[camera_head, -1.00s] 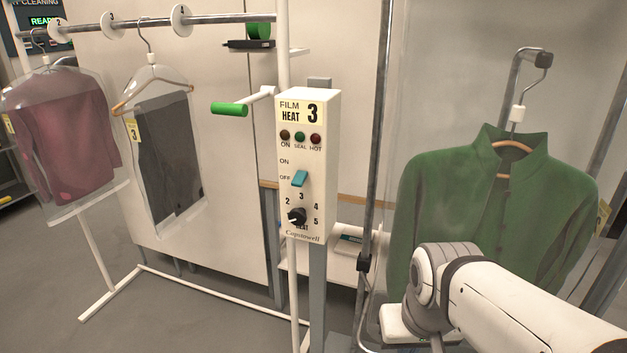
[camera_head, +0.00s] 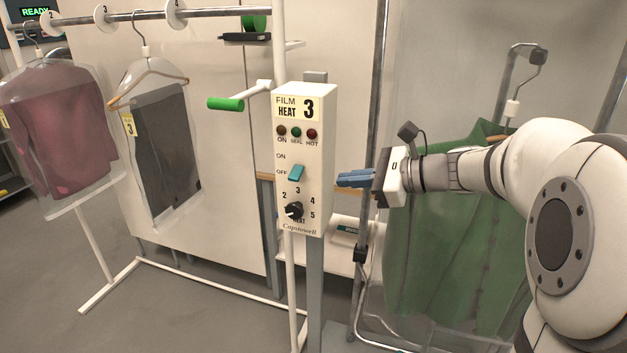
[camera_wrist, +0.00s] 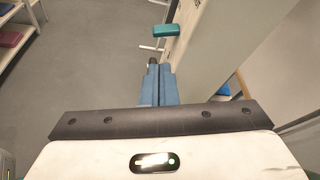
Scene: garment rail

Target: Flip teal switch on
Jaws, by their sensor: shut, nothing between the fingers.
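The teal switch (camera_head: 296,172) is on the front of the white heat control box (camera_head: 318,160), beside the ON and OFF labels. Its lever sits near the OFF label in the head view. The indicator lamps above it look dark. My gripper (camera_head: 340,180) is just right of the box, with its blue fingers pointing left toward it at about switch height, apart from the switch. The fingers lie together with nothing between them. In the wrist view the teal switch (camera_wrist: 180,30) stands out from the box beyond the fingertips (camera_wrist: 159,68).
A black heat dial (camera_head: 293,211) is below the switch. A green-handled crank (camera_head: 226,104) projects at the box's upper left. A green jacket (camera_head: 455,240) hangs behind my arm. Bagged garments (camera_head: 62,125) hang on the rail at left. Open floor shows at lower left.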

